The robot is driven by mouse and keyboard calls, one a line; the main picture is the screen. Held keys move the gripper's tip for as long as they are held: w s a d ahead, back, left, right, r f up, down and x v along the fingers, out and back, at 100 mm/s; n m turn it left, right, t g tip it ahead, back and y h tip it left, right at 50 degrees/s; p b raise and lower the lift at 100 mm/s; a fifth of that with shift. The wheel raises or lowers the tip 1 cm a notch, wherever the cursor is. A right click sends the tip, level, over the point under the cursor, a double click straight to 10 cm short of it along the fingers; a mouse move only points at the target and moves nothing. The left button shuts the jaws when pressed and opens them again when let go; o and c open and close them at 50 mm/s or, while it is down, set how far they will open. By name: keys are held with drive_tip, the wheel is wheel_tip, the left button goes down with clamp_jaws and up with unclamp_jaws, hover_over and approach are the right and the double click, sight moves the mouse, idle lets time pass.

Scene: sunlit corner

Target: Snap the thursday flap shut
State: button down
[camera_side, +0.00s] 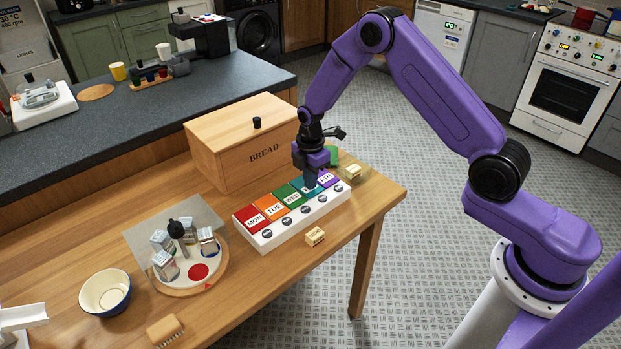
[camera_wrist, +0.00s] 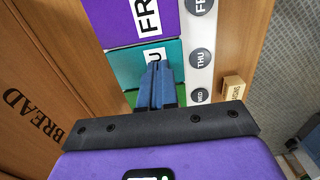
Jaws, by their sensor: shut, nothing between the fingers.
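The pill organizer (camera_side: 291,226) is a long white box with coloured day flaps, lying along the table. The teal Thursday flap (camera_wrist: 130,68) shows in the wrist view between the purple FRI flap (camera_wrist: 124,22) and a strip of green. It looks flat, level with its neighbours. My gripper (camera_wrist: 160,72) is shut and empty, with its fingertips over the Thursday flap, covering part of the label. In the side view my gripper (camera_side: 310,185) points down at the same flap and hides much of it. Whether the fingertips touch it, I cannot tell.
A wooden bread box (camera_side: 245,148) stands close behind the organizer. A small labelled wooden block (camera_side: 315,236) lies in front, another (camera_side: 353,171) at its right end. A green object (camera_side: 333,155) is behind my gripper. A round tray (camera_side: 190,288) with jars and a bowl (camera_side: 105,292) are left.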

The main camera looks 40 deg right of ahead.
drive_tip(key=shift+r, duration=0.1)
wheel_tip(320, 180, up, 9)
idle(1.0)
drive_tip(key=s+a+r+m, duration=0.1)
drive_tip(key=s+a+r, duration=0.3)
drive_tip(key=s, duration=0.5)
drive_tip(key=s+a+r+m, duration=0.25)
drive_tip(key=s+r, duration=0.25)
drive_tip(key=s, duration=0.4)
drive_tip(key=s+d+r+m, duration=0.1)
drive_tip(key=s+d, duration=0.1)
drive_tip(key=s, duration=0.7)
drive_tip(key=s+d+r+m, duration=0.1)
drive_tip(key=s+d+r, duration=0.1)
drive_tip(key=s, duration=0.8)
drive_tip(key=shift+s+d, duration=0.2)
drive_tip(key=shift+d, duration=0.65)
